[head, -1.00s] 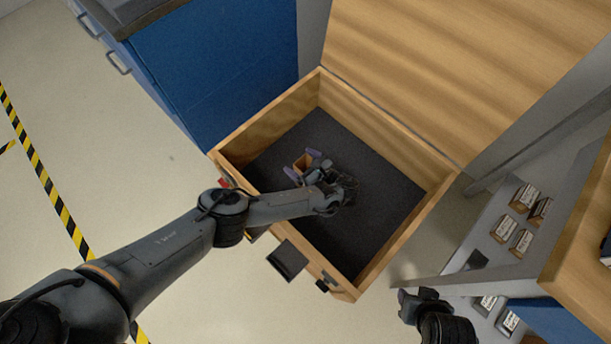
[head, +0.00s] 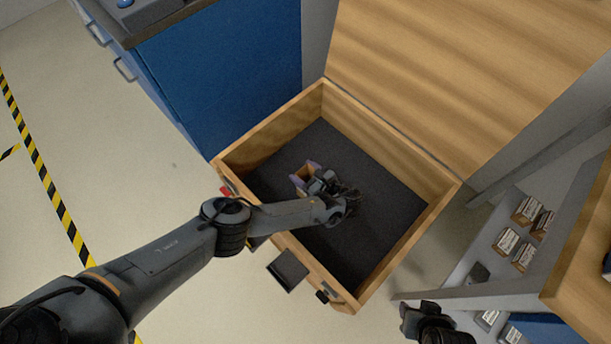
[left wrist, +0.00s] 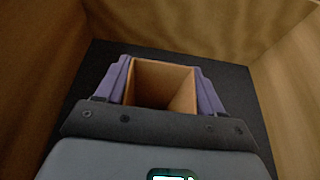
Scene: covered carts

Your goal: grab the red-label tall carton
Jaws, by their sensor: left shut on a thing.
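A brown carton (head: 304,172) with an open top is inside the wooden chest (head: 400,249). No label shows on its visible sides, so I cannot tell whether it is red-label. My left gripper (head: 305,172) reaches into the chest and is shut on this carton. In the left wrist view the carton (left wrist: 162,84) sits between the two purple fingers, touching both; its lower part is hidden by the gripper. My right gripper (head: 407,316) is outside the chest at the bottom, clear of the carton; its fingers are too unclear to read.
The chest's lid (head: 450,70) stands open at the back; its walls surround my left gripper. A blue cabinet (head: 220,75) stands behind left. At right, a grey shelf unit (head: 480,295) holds several labelled small boxes. A small red thing (head: 226,191) shows at the chest's left corner.

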